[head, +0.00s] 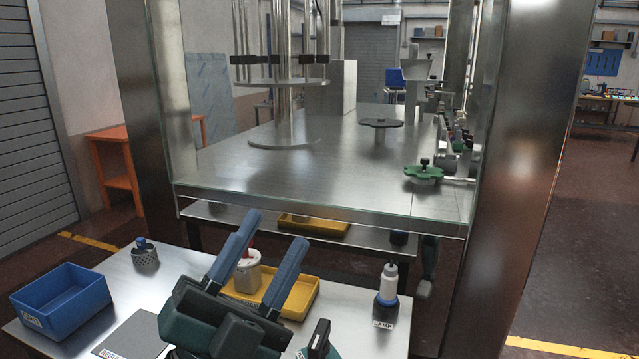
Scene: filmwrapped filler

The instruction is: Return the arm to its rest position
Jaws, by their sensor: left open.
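My left gripper (272,232) is in the lower middle of the head view. Its dark green body is at the bottom, and its two blue-grey fingers point up and away. The fingers are apart, with nothing held between them. It is above the front metal table (120,285), in front of a yellow tray (302,297) and a whitish container (247,272), and hides parts of both. The rest of my left arm is mostly out of the picture. I do not make out my right gripper.
A blue bin (62,305), a small metal holder (145,256) and a white bottle (388,284) on a dark base stand on the front table. A dark green object (319,340) is at the bottom edge. Behind is a steel-framed machine with a clear front panel.

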